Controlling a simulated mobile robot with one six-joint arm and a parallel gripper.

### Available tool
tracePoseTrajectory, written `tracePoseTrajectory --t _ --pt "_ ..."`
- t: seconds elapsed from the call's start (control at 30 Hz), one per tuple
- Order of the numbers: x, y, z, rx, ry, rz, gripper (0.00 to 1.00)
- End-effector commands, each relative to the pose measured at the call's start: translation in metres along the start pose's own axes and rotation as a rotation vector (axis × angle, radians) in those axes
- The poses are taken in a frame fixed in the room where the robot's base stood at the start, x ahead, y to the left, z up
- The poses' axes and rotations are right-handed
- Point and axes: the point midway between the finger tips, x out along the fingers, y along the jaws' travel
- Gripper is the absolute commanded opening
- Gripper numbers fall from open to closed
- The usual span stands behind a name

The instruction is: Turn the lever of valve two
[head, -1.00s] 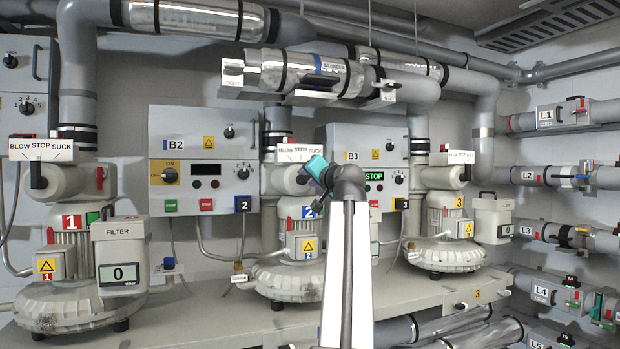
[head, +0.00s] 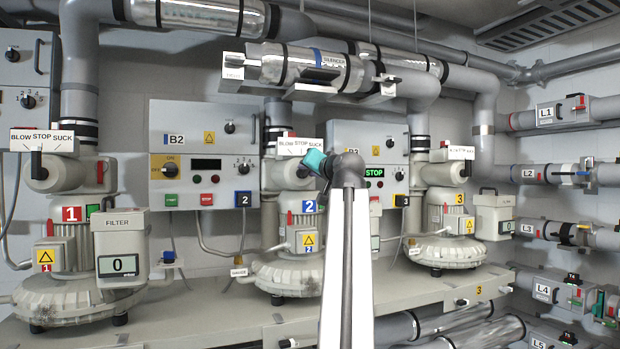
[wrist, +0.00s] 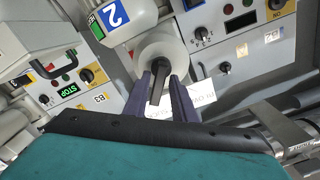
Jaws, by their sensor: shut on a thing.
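Valve two has a pale round body with a black lever (wrist: 157,88), seen close up in the wrist view. The two dark purple fingers of my gripper (wrist: 162,78) stand on either side of this lever and are shut on it. Valve two's white BLOW STOP SUCK plate (head: 296,148) shows in the head view, partly covered by the teal part of my gripper. In that view the lever and fingertips are mostly hidden. Below the valve stands blower two with its blue 2 label (head: 309,207), which also shows in the wrist view (wrist: 113,14).
Control boxes B2 (head: 180,118) and B3 (head: 390,145) flank valve two on the wall. A large silencer pipe (head: 310,70) runs above it. Valve one (head: 45,172) is at left and valve three (head: 440,172) at right. Labelled pipes line the right wall.

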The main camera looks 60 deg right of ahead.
Motion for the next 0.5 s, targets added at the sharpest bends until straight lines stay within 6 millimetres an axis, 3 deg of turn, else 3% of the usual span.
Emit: tracePoseTrajectory --t 0.5 --pt "0.001 -0.0015 0.0079 -0.395 -0.009 0.001 0.02"
